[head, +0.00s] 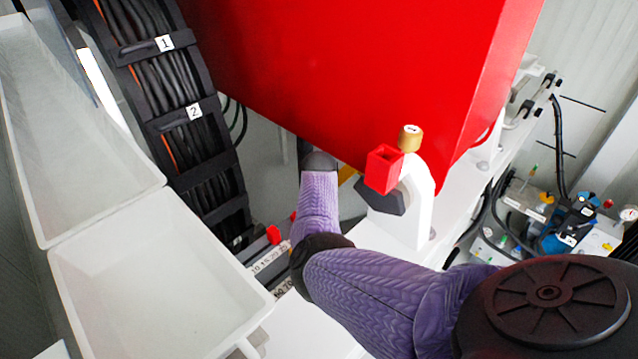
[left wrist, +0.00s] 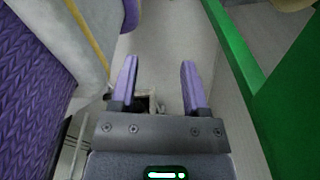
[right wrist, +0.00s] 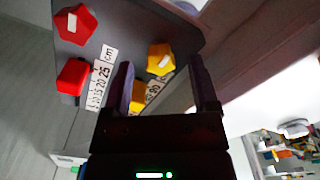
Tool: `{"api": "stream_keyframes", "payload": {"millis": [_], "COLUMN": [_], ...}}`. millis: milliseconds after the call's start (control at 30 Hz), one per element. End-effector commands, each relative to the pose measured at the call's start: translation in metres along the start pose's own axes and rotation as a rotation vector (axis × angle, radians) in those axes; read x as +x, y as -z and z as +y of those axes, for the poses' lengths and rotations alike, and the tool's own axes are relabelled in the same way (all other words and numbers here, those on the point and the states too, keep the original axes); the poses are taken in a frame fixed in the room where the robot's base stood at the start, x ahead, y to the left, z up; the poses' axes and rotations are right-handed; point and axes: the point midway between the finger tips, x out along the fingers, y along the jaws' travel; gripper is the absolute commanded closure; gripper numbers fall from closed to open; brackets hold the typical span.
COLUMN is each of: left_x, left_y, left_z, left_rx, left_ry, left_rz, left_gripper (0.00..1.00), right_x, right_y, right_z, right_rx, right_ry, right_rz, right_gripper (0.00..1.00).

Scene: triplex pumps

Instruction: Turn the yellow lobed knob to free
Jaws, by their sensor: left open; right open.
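A yellow lobed knob (right wrist: 160,58) with a pale mark on top sits on a grey panel in the right wrist view. My right gripper (right wrist: 161,68) is open and empty. The knob shows between its fingers, nearer the left finger; I cannot tell the gap in depth. In the head view my right arm reaches in beneath the red housing, and its gripper is hidden. My left gripper (left wrist: 159,64) is open and empty, in its own wrist view only, away from the knob.
The panel also carries a red lobed knob (right wrist: 75,24), a red block-shaped knob (right wrist: 73,76), a second yellow part (right wrist: 138,97) and a scale strip (right wrist: 102,77). The red housing (head: 360,70) overhangs. White trays (head: 150,265) and a cable chain (head: 185,120) are at left.

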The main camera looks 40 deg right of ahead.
Motion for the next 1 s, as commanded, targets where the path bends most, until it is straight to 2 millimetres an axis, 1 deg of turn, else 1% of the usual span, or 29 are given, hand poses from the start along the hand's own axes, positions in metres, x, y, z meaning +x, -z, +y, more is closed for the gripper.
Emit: {"api": "stream_keyframes", "payload": {"millis": [33, 100, 300, 367, 400, 567, 600, 667, 1000], "left_x": [0.0023, 0.0024, 0.0018, 0.0018, 0.0018, 0.0018, 0.0019, 0.0019, 0.0009], "left_y": [-0.0004, -0.0005, -0.0004, -0.0004, -0.0003, 0.0001, 0.0003, 0.0006, 0.0012], "left_z": [-0.0008, -0.0014, -0.0014, -0.0013, -0.0011, 0.0013, 0.0023, 0.0039, 0.0063], "left_rx": [0.001, 0.002, 0.002, 0.002, 0.001, 0.000, -0.001, -0.002, -0.003], "left_ry": [0.001, 0.002, 0.002, 0.002, 0.002, -0.002, -0.003, -0.006, -0.010], "left_rz": [0.000, -0.001, -0.001, -0.001, -0.001, 0.000, 0.000, 0.001, 0.002], "left_gripper": [0.41, 0.41, 0.41, 0.41, 0.41, 0.41, 0.41, 0.41, 0.41], "right_x": [0.0050, 0.0068, 0.0062, 0.0062, 0.0061, 0.0060, 0.0060, 0.0060, 0.0056], "right_y": [0.0000, -0.0001, -0.0001, -0.0001, -0.0001, -0.0001, -0.0001, -0.0001, 0.0000], "right_z": [-0.0004, -0.0004, -0.0002, -0.0001, -0.0001, -0.0001, -0.0001, 0.0000, 0.0000], "right_rx": [0.000, 0.001, 0.001, 0.000, 0.000, 0.000, 0.000, 0.000, -0.029], "right_ry": [0.001, 0.000, -0.001, -0.001, -0.001, -0.001, -0.001, -0.001, -0.001], "right_rz": [0.000, -0.001, -0.001, -0.001, -0.001, -0.001, -0.001, 0.000, 0.000], "right_gripper": [0.24, 0.24, 0.24, 0.37, 0.45, 0.79, 0.88, 1.00, 1.00]}}
